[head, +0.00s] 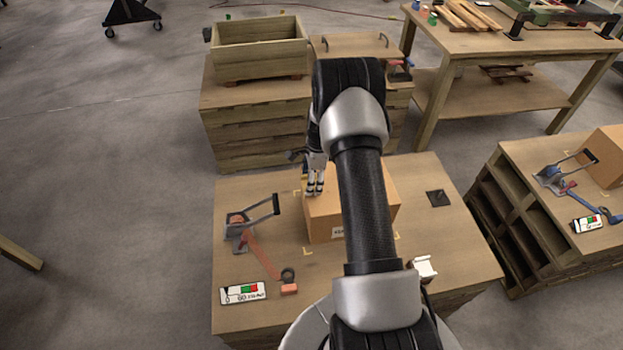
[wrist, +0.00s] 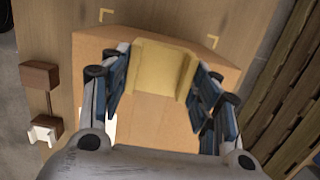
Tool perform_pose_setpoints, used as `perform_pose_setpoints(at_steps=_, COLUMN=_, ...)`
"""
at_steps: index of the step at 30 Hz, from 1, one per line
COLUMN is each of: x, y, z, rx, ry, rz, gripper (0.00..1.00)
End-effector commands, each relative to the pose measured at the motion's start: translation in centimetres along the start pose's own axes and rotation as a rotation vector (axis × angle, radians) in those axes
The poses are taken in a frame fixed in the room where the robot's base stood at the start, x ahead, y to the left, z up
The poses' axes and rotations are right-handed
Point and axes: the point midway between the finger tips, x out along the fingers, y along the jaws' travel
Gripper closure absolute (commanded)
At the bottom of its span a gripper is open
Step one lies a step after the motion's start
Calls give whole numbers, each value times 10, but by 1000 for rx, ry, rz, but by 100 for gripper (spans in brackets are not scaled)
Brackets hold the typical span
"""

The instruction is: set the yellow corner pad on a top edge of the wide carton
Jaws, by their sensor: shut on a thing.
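The wide carton (head: 322,220) is a brown box on the middle table, partly hidden behind my arm in the head view. Its upper surface fills the middle of the wrist view (wrist: 150,108). The yellow corner pad (wrist: 162,68) is an angled piece between my fingers in the wrist view, at the carton's far edge there. My gripper (wrist: 160,85) is shut on the pad. In the head view my gripper (head: 315,188) points down at the carton's left part, and the pad is mostly hidden. I cannot tell whether the pad touches the carton.
A clamp-like tool with a black handle (head: 262,208), a red strap (head: 262,252) and a label card (head: 243,292) lie left of the carton. A dark square plate (head: 438,198) and a white piece (head: 425,268) lie right. Another carton (head: 607,155) stands on the right table.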

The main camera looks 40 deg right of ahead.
Motion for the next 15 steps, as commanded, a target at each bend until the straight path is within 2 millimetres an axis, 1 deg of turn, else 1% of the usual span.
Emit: perform_pose_setpoints(at_steps=15, x=14, y=0, z=-2, rx=0, ry=0, rz=0, gripper=69)
